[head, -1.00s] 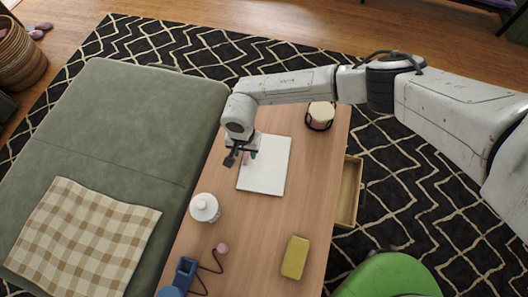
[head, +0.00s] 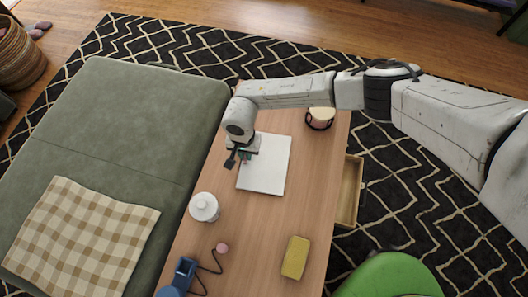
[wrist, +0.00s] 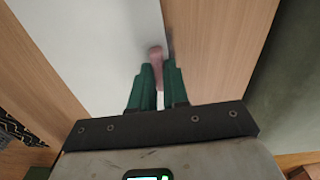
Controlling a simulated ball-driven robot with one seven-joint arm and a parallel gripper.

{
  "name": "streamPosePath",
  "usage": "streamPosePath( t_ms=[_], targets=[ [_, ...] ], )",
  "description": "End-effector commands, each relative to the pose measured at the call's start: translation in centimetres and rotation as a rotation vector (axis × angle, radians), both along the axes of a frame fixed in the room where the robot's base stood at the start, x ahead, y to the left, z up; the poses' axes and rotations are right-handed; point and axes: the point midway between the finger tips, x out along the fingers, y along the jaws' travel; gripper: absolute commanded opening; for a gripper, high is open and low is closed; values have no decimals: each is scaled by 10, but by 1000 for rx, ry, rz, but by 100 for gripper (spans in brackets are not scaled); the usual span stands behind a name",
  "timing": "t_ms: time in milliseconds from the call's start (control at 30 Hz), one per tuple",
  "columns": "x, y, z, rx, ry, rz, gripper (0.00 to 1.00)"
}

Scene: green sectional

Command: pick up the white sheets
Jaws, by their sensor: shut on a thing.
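The white sheets (head: 266,166) lie flat as a stack on the wooden coffee table, and their pale surface also fills the upper left of the wrist view (wrist: 95,45). My gripper (head: 241,158) is low over their left edge in the head view. In the wrist view its green fingers (wrist: 157,82) are shut on a small, long pink thing (wrist: 156,60), at the edge of the sheets. I cannot tell whether the fingers touch the sheets; the palm hides part of the contact.
On the coffee table (head: 240,265) stand a white lidded jar (head: 204,207), a yellow block (head: 295,257), a blue device with a cord (head: 184,275) and a cream round container (head: 320,118). An open drawer (head: 349,190) juts out right. A green sofa (head: 120,120) is left.

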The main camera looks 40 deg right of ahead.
Motion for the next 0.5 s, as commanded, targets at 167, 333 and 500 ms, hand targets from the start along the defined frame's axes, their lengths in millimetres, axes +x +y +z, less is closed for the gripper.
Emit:
streamPosePath(
  t_ms=[167, 333, 500],
  targets=[
    [0, 0, 0, 0, 0, 0, 0],
    [0, 0, 0, 0, 0, 0, 0],
    [1, 0, 5, 0, -1, 1, 0]
  ],
)
